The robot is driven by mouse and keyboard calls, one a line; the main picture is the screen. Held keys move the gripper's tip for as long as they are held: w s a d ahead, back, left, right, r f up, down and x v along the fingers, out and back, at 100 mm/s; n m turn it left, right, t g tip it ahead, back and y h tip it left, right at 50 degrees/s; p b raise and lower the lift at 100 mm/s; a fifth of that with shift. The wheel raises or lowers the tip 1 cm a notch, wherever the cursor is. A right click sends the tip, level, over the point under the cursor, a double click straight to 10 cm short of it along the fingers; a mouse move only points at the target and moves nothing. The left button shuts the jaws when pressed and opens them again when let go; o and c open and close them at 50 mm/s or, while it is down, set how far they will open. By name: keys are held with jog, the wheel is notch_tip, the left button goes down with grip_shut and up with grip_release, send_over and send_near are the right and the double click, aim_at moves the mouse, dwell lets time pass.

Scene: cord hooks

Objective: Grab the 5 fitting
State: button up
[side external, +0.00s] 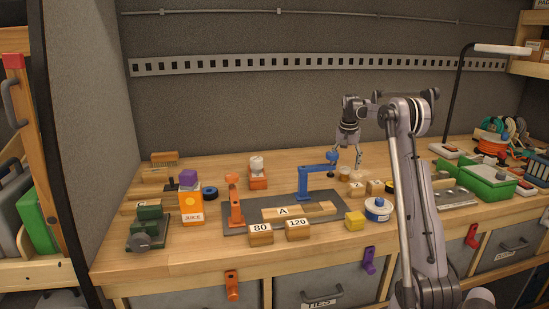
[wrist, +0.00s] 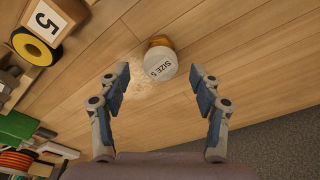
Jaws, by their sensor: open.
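A round fitting with a white top marked "SIZE 5" (wrist: 161,64) and a tan-brown part beside its top lies on the wooden bench in the wrist view. It is small near my gripper in the side view (side external: 344,173). My gripper (wrist: 159,78) is open and empty, its two fingers spread left and right of the fitting in the picture. The fitting sits between and slightly beyond the fingertips; no contact shows. In the side view my gripper (side external: 347,165) points down above the bench by the fitting. A wooden block marked "5" (wrist: 54,21) stands at the upper left of the wrist view.
A yellow-and-black roll (wrist: 36,48) lies beside the block. The blue clamp-like arm (side external: 304,182) stands left of my gripper. A green bin (side external: 487,180) is at the right. Bare bench surrounds the fitting's right side in the wrist view.

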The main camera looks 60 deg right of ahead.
aim_at(345, 168)
jog(key=shift+d+f, duration=0.15)
jog(key=shift+f, duration=0.7)
jog(key=shift+d+f, duration=0.1)
jog(key=shift+f, duration=0.7)
jog(key=c, duration=1.3)
jog(key=shift+r, duration=0.15)
